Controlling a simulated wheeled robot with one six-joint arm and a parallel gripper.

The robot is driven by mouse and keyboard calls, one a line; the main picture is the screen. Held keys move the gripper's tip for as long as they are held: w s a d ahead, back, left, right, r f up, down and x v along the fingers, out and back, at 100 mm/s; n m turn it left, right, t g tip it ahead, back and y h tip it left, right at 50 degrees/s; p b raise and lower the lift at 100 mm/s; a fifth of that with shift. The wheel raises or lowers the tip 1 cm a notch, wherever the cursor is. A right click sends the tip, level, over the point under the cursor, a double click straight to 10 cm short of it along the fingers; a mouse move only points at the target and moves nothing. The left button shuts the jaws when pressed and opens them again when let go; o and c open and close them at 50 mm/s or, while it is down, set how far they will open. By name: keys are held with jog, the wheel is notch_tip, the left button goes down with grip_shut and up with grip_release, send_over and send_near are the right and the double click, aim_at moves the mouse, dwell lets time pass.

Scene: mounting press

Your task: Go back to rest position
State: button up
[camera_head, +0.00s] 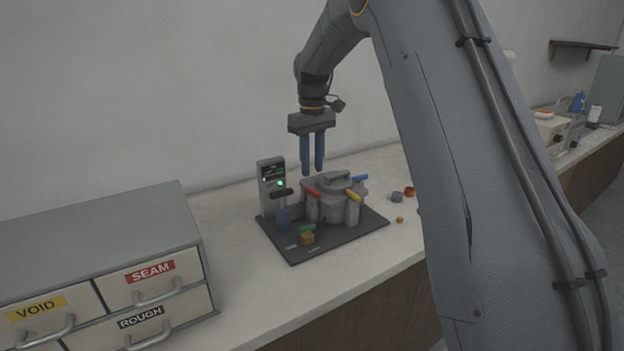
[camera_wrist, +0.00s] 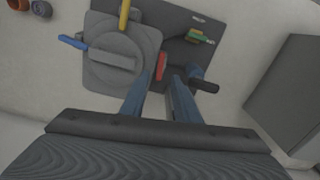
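My gripper (camera_head: 313,154) hangs pointing down above the mounting press (camera_head: 330,198), near its left side and apart from it. Its two blue fingers stand a little apart with nothing seen between them. In the wrist view my gripper (camera_wrist: 164,82) also shows open over the press's dark base plate. The press has a round grey lid with a bar handle (camera_wrist: 112,62) and red, yellow and blue levers. The control box (camera_head: 270,184) with a lit green light stands at the press's left.
A grey drawer cabinet (camera_head: 95,240) labelled VOID, SEAM and ROUGH stands at the left. Small cylindrical pieces, one grey (camera_head: 397,197) and one orange-brown (camera_head: 409,191), lie right of the press. The wall is close behind. Bare counter lies between cabinet and press.

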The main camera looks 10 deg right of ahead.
jog(key=shift+r, duration=0.65)
jog(key=shift+s, duration=0.1)
